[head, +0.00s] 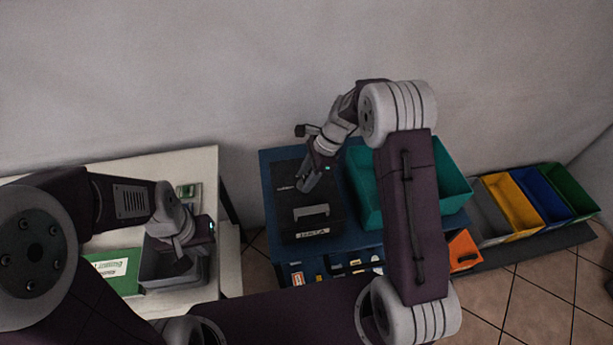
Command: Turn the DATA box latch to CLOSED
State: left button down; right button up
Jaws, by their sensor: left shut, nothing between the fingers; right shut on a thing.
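The DATA box (326,222) is black, with a white DATA label on its near side and a grey handle on its lid. It stands on a dark blue surface. My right gripper (305,184) reaches down to the far part of its lid and is shut on what appears to be the latch. The fingers hide the latch, so its position cannot be read. My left gripper (184,264) is shut and empty, low over a grey tray (158,270) on the white table at the left.
A teal bin (453,182) stands right beside the DATA box. Grey, yellow, blue and green bins (513,205) stand in a row further right. A green box (121,283) lies by the grey tray. An orange bin (462,249) is near my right arm.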

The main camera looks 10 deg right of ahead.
jog(key=shift+w+r+n+g+p, duration=0.1)
jog(key=shift+r+n+g+p, duration=0.2)
jog(key=shift+n+p, duration=0.45)
jog(key=shift+w+n+g+p, duration=0.1)
jog(key=shift+n+g+p, duration=0.4)
jog(key=shift+n+p, duration=0.65)
jog(key=shift+f+n+g+h+p, duration=0.1)
jog(key=shift+n+g+h+p, duration=0.2)
jog(key=shift+n, duration=0.7)
jog(key=n, duration=0.2)
jog(key=shift+w+a+f+n+g+h+p, duration=0.1)
jog(key=shift+n+g+h+p, duration=0.2)
jog(key=shift+g+p, duration=0.1)
jog(key=n+g+h, duration=0.1)
jog(key=n, duration=0.3)
jog(key=shift+a+n, duration=0.1)
jog(key=shift+n, duration=0.2)
jog(key=shift+a+n+h, duration=0.1)
jog(key=shift+n+h, duration=1)
jog(key=shift+n, duration=1.2)
jog(key=o, duration=1.4)
